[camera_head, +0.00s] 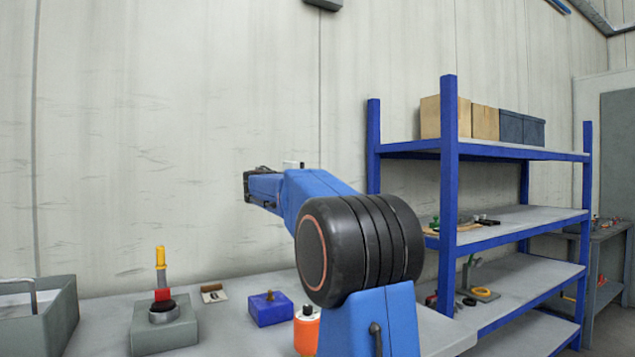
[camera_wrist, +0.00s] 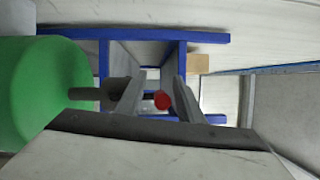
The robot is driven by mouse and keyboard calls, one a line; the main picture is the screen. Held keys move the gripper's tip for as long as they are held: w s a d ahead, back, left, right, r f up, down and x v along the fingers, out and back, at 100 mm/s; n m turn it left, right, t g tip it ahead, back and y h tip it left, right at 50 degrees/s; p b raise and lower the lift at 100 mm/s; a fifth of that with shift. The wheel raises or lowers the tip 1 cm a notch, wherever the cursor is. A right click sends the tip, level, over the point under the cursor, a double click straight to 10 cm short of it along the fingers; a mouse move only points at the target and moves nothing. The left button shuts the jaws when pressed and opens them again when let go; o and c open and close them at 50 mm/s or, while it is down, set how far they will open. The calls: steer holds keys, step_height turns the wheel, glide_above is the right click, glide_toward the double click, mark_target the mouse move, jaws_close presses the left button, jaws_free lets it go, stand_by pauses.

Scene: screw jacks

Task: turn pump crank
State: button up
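In the wrist view a large green cylinder (camera_wrist: 35,92) stands at the left, with a dark shaft (camera_wrist: 84,94) sticking out of it toward a brownish-grey part (camera_wrist: 117,90). A round red knob (camera_wrist: 162,100) on a short dark stem shows in the gap between the fingers of my gripper (camera_wrist: 159,85). The fingers are apart. I cannot tell whether the knob is between the fingertips or beyond them. The left finger hides part of the link between shaft and knob. In the head view my blue arm reaches toward the wall; the green cylinder and knob do not show.
The grey bench (camera_head: 225,322) holds a grey bin (camera_head: 42,330), a grey block with a yellow-handled upright (camera_head: 161,257), a blue block (camera_head: 268,310) and an orange-red cylinder (camera_head: 306,334). A blue shelf rack (camera_head: 449,180) with boxes stands at the right.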

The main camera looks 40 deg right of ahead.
steer(key=s+a, duration=0.2)
steer(key=a, duration=1.5)
steer(key=shift+s+f, duration=0.3)
steer(key=shift+f, duration=0.15)
